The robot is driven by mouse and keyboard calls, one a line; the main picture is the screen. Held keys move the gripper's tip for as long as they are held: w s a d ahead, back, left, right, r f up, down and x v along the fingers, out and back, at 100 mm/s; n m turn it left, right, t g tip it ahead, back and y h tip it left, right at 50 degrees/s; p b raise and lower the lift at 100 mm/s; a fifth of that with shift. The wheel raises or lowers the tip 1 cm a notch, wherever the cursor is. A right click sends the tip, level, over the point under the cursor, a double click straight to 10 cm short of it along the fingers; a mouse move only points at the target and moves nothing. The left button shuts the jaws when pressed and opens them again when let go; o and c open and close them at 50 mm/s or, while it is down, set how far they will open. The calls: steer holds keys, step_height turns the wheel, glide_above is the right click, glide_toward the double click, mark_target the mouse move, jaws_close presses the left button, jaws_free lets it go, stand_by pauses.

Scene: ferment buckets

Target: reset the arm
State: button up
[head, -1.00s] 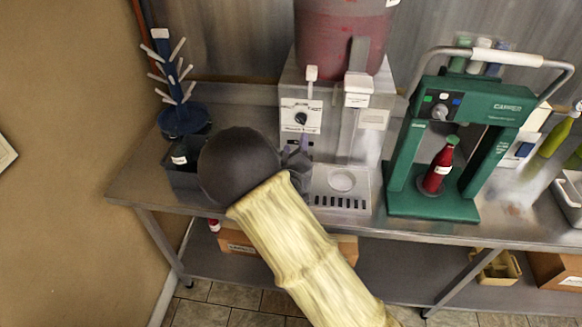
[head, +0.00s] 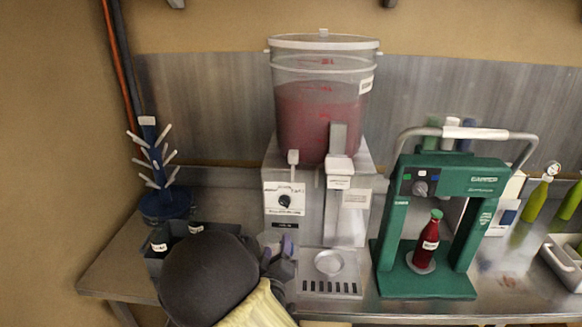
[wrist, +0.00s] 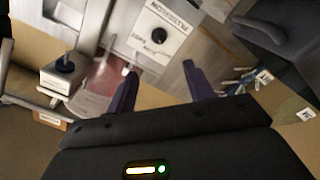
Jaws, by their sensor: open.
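My gripper (head: 278,250) shows in the head view at the end of my dark, rounded wrist, in front of the filling machine's left side. In the wrist view my gripper (wrist: 158,84) has its two dark purple fingers spread apart, with nothing between them. The filling machine (head: 283,225) has a control knob on its white panel and a clear bucket of red liquid (head: 315,110) on top. The machine's panel (wrist: 160,30) also shows, turned over, in the wrist view. My wrist hides part of the bench's front left.
A blue bottle tree (head: 165,205) and a dark bin (head: 160,262) stand on the left of the steel bench (head: 115,268). A green capper (head: 425,285) holding a red bottle (head: 428,240) stands right of the machine. Green bottles (head: 537,202) are at the far right.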

steer(key=d+f+m+g, duration=0.3)
steer(key=d+g, duration=0.2)
steer(key=d, duration=0.2)
steer(key=s+d+r+m+g, duration=0.1)
steer(key=s+d+g, duration=0.4)
steer(key=s, duration=0.5)
steer(key=s+d+r+m+g, duration=0.1)
steer(key=s+d+m+g, duration=0.3)
steer(key=s+d, duration=0.5)
steer(key=shift+s+d+m+g+y+p, duration=0.25)
steer(key=shift+s+m+g+y+p, duration=0.1)
steer(key=shift+g, duration=0.25)
steer(key=shift+w, duration=0.1)
